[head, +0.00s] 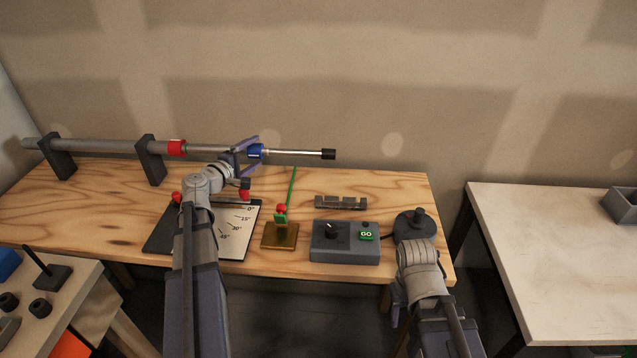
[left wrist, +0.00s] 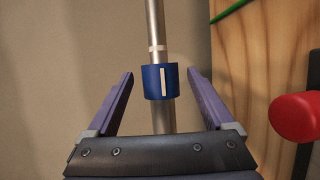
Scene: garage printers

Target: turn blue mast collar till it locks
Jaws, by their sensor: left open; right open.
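The blue mast collar (head: 257,152) sits on the long grey mast (head: 105,147), which lies level above the wooden bench. In the left wrist view the blue collar (left wrist: 153,83) carries a white stripe facing the camera. My left gripper (head: 250,155) is open, with one purple finger on each side of the collar. A gap shows between each finger and the collar in the left wrist view (left wrist: 160,76). My right gripper (head: 397,304) shows only as a purple sliver beside its arm at the lower right, below the bench edge; most of it is hidden.
A red collar (head: 177,148) sits farther left on the mast, beside dark supports (head: 151,160). The bench holds an angle board (head: 236,236), a brass base (head: 280,236) with a green rod, a grey control box (head: 345,250) and a slotted block (head: 341,203).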

